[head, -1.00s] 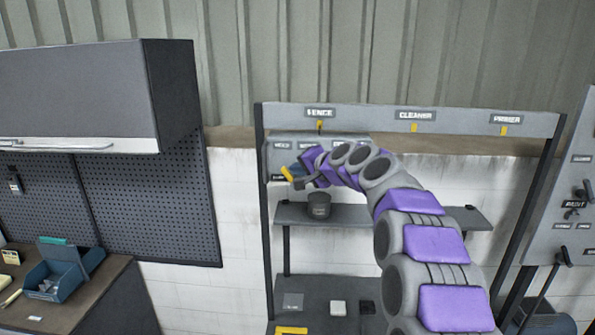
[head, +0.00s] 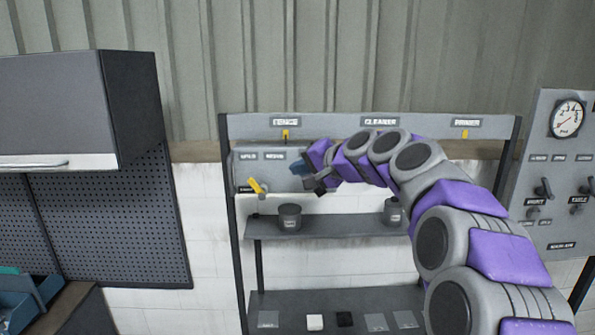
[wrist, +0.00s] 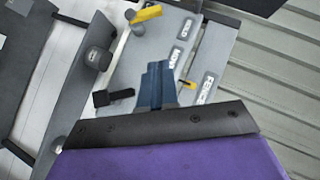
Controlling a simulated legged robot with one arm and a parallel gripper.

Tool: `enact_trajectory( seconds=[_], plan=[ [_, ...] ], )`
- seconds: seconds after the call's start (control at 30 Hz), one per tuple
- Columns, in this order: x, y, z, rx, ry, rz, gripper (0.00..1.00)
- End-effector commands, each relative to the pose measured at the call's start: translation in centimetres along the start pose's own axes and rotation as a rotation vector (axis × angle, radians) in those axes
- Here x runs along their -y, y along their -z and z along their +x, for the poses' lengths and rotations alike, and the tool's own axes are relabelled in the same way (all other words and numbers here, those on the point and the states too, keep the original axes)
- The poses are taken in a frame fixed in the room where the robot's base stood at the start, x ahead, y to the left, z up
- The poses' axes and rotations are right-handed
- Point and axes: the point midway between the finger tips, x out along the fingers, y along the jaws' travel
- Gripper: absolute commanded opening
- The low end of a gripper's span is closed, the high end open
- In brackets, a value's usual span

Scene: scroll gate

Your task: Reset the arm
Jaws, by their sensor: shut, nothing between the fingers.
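My gripper (head: 300,168) is at the end of my purple and grey arm, in front of the grey panel (head: 247,170) below the FENCE sign. Its blue fingers are together and empty, and they also show in the wrist view (wrist: 157,86). A yellow-handled lever (head: 257,186) on the panel stands apart, to the left of the fingers; it is also at the top of the wrist view (wrist: 146,13). A black handle (head: 320,189) shows just below the gripper, and left of the fingers in the wrist view (wrist: 114,97). My arm hides part of the panel.
A dark cup (head: 290,217) stands on the shelf (head: 335,226) below the panel, and another (head: 393,213) is farther right. Small tiles lie on the lower shelf (head: 290,300). A grey cabinet (head: 60,110) juts out at left; a gauge panel (head: 540,236) stands at right.

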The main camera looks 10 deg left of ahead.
Motion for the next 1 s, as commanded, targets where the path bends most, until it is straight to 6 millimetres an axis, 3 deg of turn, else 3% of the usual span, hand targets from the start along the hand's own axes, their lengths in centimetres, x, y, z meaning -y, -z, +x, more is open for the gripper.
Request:
enact_trajectory(
  seconds=[0.23, 0.37, 0.67, 1.0],
  plan=[
    [-0.5, -0.2, -0.1, 0.004, -0.007, -0.002, 0.00],
    [-3.0, -2.4, -1.1, 0.037, -0.056, -0.020, 0.00],
    [-16.4, -14.3, -6.1, 0.215, -0.339, -0.106, 0.00],
    [-32.7, -28.5, -15.4, 0.429, -0.682, -0.160, 0.00]
  ],
)
